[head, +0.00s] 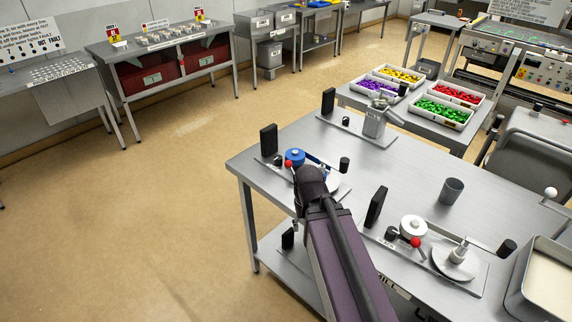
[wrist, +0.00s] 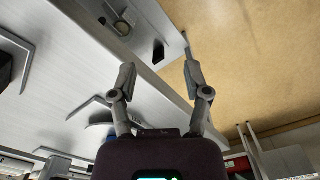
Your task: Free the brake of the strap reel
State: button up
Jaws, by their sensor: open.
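Two similar reel-like units stand on the steel table (head: 330,137); I cannot tell for certain which is the strap reel. The left one has a blue drum (head: 295,155), a red ball (head: 288,164) and a pale disc partly hidden behind my arm. The right one has a white drum (head: 413,226), a red ball (head: 416,242), a grey disc (head: 455,262) and a crank with a black grip (head: 507,248). My gripper (wrist: 159,76) is open and empty in the wrist view, near the table edge. In the head view my arm mostly hides it.
A third plate with a grey fixture (head: 377,120) stands at the back. A grey cup (head: 452,190) and a steel tray (head: 515,285) are on the right. Bins of coloured parts (head: 443,111) stand beyond. The floor (head: 150,200) to the left is clear.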

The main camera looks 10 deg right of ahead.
aim_at(288, 161)
jog(key=w+r+n+p, duration=0.1)
jog(key=w+r+p, duration=0.3)
jog(key=w, duration=0.5)
jog(key=w+r+n+p, duration=0.1)
jog(key=w+r+p, duration=0.3)
jog(key=w, duration=0.6)
jog(key=w+r+n+p, duration=0.2)
jog(key=w+r+p, duration=0.3)
jog(key=w, duration=0.5)
jog(key=shift+d, duration=0.35)
jog(key=shift+f, duration=0.15)
notch_tip(288, 161, down, 14)
jog(key=b, duration=1.3)
jog(key=shift+r+b, duration=0.2)
jog(key=shift+b, duration=0.2)
grip_shut()
jog(key=shift+a, duration=0.1)
